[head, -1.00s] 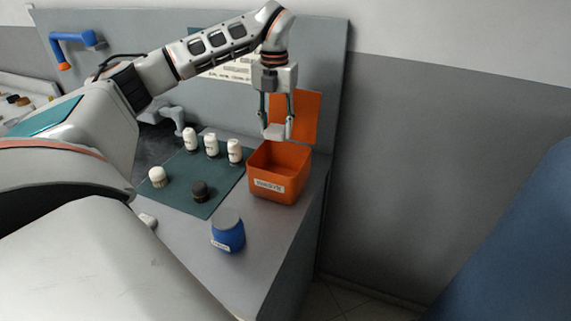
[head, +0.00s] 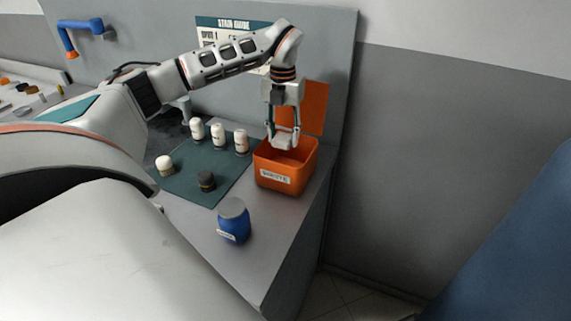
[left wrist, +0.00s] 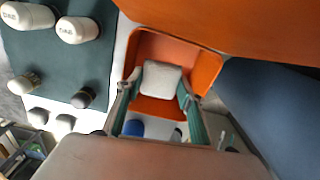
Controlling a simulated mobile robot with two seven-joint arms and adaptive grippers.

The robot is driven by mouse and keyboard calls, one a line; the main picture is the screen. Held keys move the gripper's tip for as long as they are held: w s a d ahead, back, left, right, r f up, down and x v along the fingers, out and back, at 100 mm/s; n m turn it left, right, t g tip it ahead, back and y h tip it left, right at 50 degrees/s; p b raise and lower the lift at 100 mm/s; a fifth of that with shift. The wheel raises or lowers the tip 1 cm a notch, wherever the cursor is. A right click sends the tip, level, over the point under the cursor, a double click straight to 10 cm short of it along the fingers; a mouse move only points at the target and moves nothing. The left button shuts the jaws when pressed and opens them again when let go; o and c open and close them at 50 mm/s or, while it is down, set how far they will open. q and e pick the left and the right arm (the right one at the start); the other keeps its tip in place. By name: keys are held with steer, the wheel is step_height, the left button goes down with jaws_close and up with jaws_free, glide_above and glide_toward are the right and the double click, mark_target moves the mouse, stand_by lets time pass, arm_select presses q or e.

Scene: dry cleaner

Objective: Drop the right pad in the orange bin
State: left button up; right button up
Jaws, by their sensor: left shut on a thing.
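The orange bin (head: 302,174), with a white label on its front, stands near the right end of the counter, its orange lid raised behind it. My left gripper (head: 284,140) points down over the bin's mouth. It is shut on a pale grey-white pad (head: 285,145), which is at about rim height in the head view. In the left wrist view the pad (left wrist: 160,78) sits between the two fingers, with the bin's wall (left wrist: 207,72) around it. The bin's floor is mostly hidden. My right gripper is not in view.
Three white bottles (head: 218,136) stand on a dark green mat (head: 195,162) left of the bin. A white-topped item (head: 164,165) and a dark-topped item (head: 206,181) are also on it. A blue jar (head: 234,220) with a grey lid stands in front. A wall is behind.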

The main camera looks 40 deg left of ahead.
arm_select(q)
steer(key=o, duration=1.2)
steer(key=shift+o, duration=0.2)
step_height(320, 180, up, 12)
